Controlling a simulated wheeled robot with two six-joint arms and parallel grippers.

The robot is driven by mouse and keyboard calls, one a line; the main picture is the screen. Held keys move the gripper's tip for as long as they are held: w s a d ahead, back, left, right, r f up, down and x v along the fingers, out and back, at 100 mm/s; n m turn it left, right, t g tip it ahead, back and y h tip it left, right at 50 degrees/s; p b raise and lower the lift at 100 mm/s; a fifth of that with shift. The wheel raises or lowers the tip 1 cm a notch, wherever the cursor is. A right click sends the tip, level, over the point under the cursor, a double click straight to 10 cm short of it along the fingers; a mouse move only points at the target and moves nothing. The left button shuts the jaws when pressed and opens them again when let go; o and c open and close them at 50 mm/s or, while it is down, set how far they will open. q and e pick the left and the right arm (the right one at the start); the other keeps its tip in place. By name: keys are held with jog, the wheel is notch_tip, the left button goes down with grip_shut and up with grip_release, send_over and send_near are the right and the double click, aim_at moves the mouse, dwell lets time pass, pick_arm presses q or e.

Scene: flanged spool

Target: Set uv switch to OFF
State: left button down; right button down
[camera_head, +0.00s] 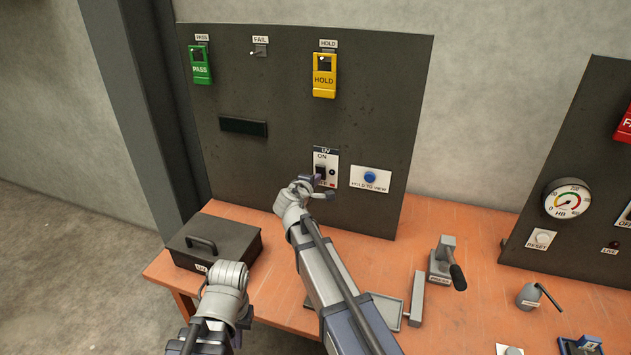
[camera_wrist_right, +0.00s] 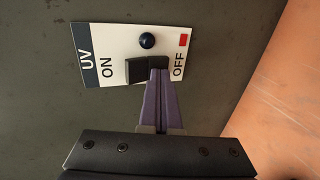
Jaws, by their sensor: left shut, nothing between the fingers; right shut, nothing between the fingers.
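The UV switch is a black rocker (camera_wrist_right: 135,70) on a white plate (camera_wrist_right: 112,48) marked ON and OFF; the plate also shows on the dark panel in the head view (camera_head: 331,156). In the right wrist view, ON is left of the rocker and OFF is right. My right gripper (camera_wrist_right: 158,74) is shut and empty, its purple fingertips at the rocker's OFF end, seemingly touching it. They hide part of that end, so I cannot tell the rocker's position for sure. In the head view my left arm is low at the left; its fingers cannot be made out.
A blue button (camera_head: 370,177) on a white plate is right of the switch. A black box (camera_head: 215,241) with a handle stands on the orange table (camera_head: 480,225). A lever fixture (camera_head: 443,262) and a grey tray (camera_head: 386,309) are right of my right arm.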

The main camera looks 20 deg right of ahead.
pick_arm(q)
jog(key=shift+r, duration=0.1)
pick_arm(e)
jog(key=shift+r, duration=0.1)
pick_arm(q)
jog(key=shift+r+p, duration=0.7)
jog(key=shift+p, duration=0.2)
pick_arm(e)
jog(key=shift+w+r, duration=0.15)
jog(key=shift+r, duration=0.55)
